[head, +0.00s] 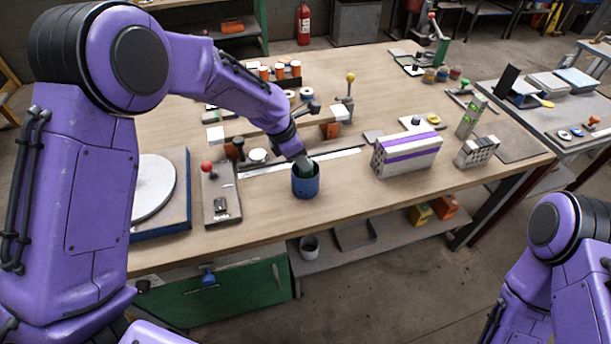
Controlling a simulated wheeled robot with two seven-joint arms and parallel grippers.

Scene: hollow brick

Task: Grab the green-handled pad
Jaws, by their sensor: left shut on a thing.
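My left gripper (302,161) reaches down from the upper left to the mouth of a dark blue cup (306,187) near the table's front edge. It is shut on the green-handled pad (305,171), of which only a small green part shows between the gripper and the cup rim. The rest of the pad is hidden by the cup and the gripper. Whether the pad touches the cup's inside cannot be told. My right arm shows at the lower right, but its gripper is outside the view.
A hollow brick with a purple band (408,154) stands to the right of the cup. A red-knobbed fixture (221,193) and a blue-based turntable (160,195) stand to the left. A thin metal strip (340,160) lies behind the cup. The table front right of the cup is clear.

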